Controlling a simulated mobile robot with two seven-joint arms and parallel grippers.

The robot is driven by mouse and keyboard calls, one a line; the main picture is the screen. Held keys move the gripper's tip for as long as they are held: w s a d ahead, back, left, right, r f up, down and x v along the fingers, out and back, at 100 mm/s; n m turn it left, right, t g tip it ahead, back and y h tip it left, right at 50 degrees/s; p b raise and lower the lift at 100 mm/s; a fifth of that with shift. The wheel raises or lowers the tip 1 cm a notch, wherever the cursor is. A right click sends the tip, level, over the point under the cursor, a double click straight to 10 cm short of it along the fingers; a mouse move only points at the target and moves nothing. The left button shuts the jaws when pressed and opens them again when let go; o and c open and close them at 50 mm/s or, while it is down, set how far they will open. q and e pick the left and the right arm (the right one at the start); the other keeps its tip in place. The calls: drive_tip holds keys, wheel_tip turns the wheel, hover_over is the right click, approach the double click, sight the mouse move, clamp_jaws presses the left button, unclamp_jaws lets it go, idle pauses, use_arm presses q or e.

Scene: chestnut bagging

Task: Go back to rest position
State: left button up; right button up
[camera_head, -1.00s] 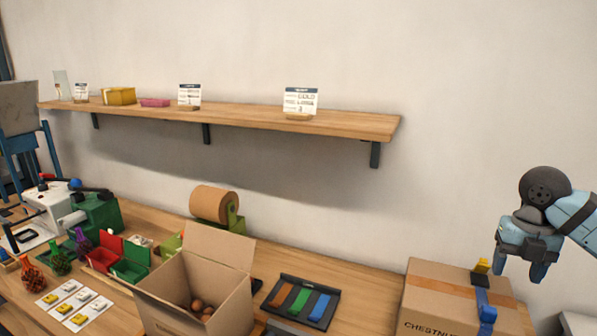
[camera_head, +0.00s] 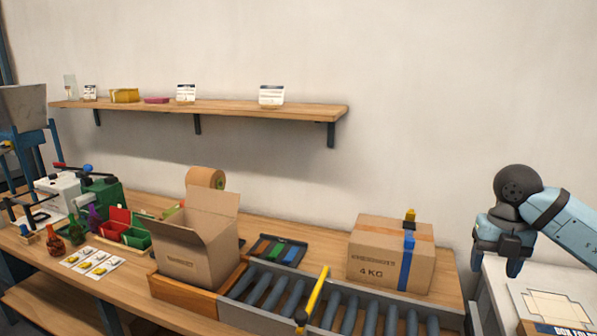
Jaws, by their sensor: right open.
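My right gripper (camera_head: 497,268) hangs at the right of the head view, fingers pointing down. It is open and empty, in the air above the white surface right of the bench. My left gripper is not in view. A closed cardboard box (camera_head: 376,262) marked 4 KG stands on the bench to its left, with a blue strap down it and a small yellow and black piece on top. An open cardboard box (camera_head: 186,263) with raised flaps stands in a wooden frame (camera_head: 203,302) at the conveyor's left end; its inside is hidden.
A roller conveyor (camera_head: 333,312) with a yellow bar (camera_head: 312,297) across it runs along the front. A black tray with coloured strips (camera_head: 279,251) lies behind it. Red and green bins (camera_head: 134,237) and net bags sit at left. A shelf (camera_head: 219,107) is on the wall.

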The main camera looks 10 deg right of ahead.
drive_tip(key=s+a+f+m+t+y, duration=0.1)
drive_tip(key=s+a+f+t+y, duration=0.15)
drive_tip(key=a+y, duration=0.6)
drive_tip(key=s+a+f+m+t+y, duration=0.15)
drive_tip(key=a+f+y, duration=0.3)
drive_tip(key=a, duration=0.65)
drive_tip(key=s+a+f+m+t+y, duration=0.1)
drive_tip(key=a+f+t+y, duration=0.15)
drive_tip(key=a+y, duration=0.6)
drive_tip(key=s+d+f+m+t+h, duration=0.1)
drive_tip(key=s+f+m+t+h, duration=0.1)
drive_tip(key=f+m+t+h, duration=0.5)
drive_tip(key=s+d+f+m+t+h, duration=0.1)
drive_tip(key=s+f+m+t+h, duration=0.15)
drive_tip(key=f+m+h, duration=0.85)
drive_tip(key=s+f+m+g, duration=0.65)
drive_tip(key=s+f, duration=0.25)
drive_tip(key=s, duration=0.2)
use_arm(q)
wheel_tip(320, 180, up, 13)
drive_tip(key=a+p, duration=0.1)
drive_tip(key=p, duration=1.4)
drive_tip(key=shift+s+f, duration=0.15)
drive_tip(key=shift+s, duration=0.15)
use_arm(e)
wheel_tip(320, 180, up, 13)
drive_tip(key=t, duration=0.1)
drive_tip(key=shift+n, duration=0.4)
